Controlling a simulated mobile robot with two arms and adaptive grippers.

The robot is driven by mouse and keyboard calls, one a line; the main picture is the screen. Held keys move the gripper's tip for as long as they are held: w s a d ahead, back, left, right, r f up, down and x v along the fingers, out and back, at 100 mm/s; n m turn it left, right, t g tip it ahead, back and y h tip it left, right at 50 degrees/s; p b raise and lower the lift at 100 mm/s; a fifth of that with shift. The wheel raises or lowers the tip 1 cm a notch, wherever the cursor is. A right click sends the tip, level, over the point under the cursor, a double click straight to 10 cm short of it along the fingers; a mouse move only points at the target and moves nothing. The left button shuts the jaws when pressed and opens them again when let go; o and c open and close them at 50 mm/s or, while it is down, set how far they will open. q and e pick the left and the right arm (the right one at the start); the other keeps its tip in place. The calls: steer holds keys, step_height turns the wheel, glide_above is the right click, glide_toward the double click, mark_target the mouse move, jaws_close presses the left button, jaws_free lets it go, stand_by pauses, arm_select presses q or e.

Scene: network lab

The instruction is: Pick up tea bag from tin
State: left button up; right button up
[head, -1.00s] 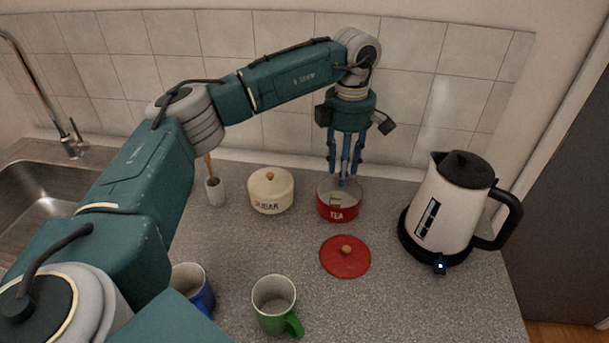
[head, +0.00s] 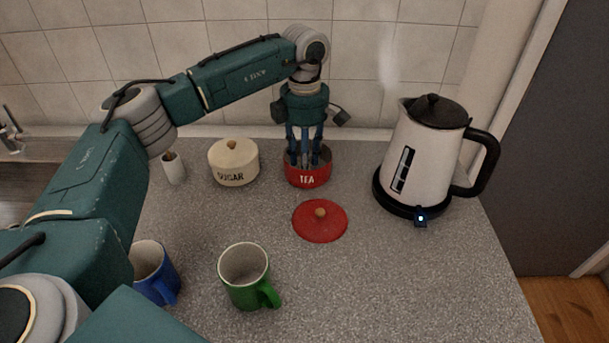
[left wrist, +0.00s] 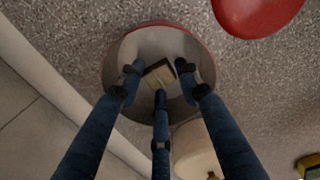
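The red tea tin (head: 307,181) stands open on the counter, its label facing me. Its pale round inside (left wrist: 145,45) fills the middle of the left wrist view. A small light tea bag (left wrist: 160,75) with a dark edge lies in it; the head view hides it behind the fingers and tin wall. My left gripper (head: 305,160) points straight down into the tin. In the left wrist view its three fingers (left wrist: 159,78) are spread around the tea bag, with gaps visible; it is open. My right gripper is not in view.
The red lid (head: 320,222) lies in front of the tin. A cream sugar pot (head: 234,165) is left, a white kettle (head: 425,155) right. A blue mug (head: 153,270) and green mug (head: 244,275) stand nearer. The front-right counter is clear.

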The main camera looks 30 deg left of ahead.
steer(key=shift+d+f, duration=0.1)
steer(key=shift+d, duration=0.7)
